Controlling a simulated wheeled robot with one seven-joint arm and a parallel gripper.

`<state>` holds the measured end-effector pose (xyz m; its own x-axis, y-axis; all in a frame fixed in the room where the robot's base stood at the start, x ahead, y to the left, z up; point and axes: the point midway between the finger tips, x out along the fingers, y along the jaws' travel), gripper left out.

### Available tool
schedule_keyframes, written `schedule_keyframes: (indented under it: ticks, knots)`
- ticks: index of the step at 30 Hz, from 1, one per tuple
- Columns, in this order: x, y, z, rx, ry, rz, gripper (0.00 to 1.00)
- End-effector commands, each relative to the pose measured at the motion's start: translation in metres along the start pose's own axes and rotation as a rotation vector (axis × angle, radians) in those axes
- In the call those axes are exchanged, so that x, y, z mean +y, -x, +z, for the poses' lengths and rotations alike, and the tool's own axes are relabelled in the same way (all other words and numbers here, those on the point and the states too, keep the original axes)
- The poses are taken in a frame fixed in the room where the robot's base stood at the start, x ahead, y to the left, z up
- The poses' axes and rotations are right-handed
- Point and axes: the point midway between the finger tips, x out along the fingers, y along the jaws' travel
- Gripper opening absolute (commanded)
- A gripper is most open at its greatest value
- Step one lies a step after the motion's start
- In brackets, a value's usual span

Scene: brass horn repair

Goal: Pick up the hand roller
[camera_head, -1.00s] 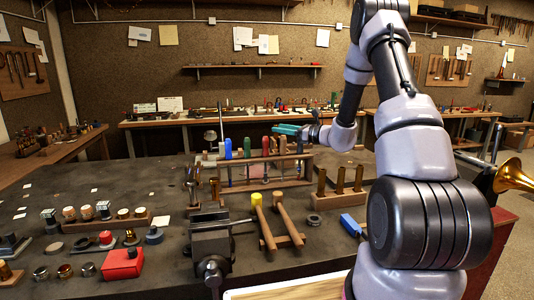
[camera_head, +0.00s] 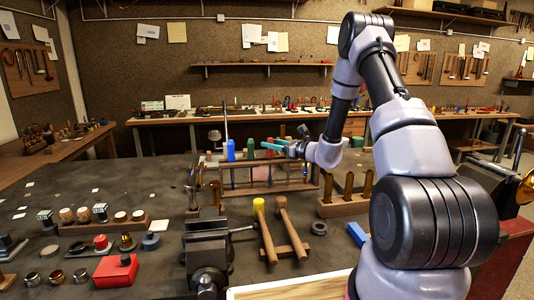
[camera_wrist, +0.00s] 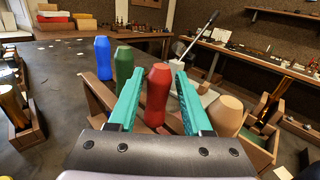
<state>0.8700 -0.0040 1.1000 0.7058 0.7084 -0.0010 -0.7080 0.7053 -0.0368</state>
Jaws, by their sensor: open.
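A wooden rack (camera_head: 265,188) on the dark bench holds upright tools with coloured handles. In the wrist view a red handle (camera_wrist: 156,98) stands between the two teal fingers of my gripper (camera_wrist: 157,74). The fingers are open, with a small gap to the handle on each side. A green handle (camera_wrist: 124,66) and a blue handle (camera_wrist: 103,58) stand to its left, and a tan wooden handle (camera_wrist: 228,115) to its right. In the head view my gripper (camera_head: 268,146) reaches over the rack from the right. The tool ends are hidden, so I cannot tell which is the hand roller.
A red box (camera_head: 116,272) and small parts lie at left.

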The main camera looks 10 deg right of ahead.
Motion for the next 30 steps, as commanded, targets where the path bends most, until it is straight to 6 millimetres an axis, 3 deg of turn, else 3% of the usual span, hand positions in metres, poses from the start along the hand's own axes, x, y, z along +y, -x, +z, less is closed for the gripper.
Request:
schedule_keyframes:
  ticks: [7, 8, 11, 12, 23, 30]
  knots:
    - [0.003, -0.002, 0.0, 0.0, 0.001, -0.002, 0.49]
    - [0.003, -0.002, 0.0, 0.0, 0.001, -0.002, 0.46]
    - [0.003, -0.002, 0.0, 0.0, 0.001, -0.002, 0.07]
    - [0.002, -0.002, 0.0, 0.0, 0.001, -0.002, 0.0]
    - [0.002, -0.002, 0.003, -0.002, 0.001, -0.002, 0.0]
    - [0.001, -0.003, 0.026, -0.004, 0.004, -0.002, 0.0]
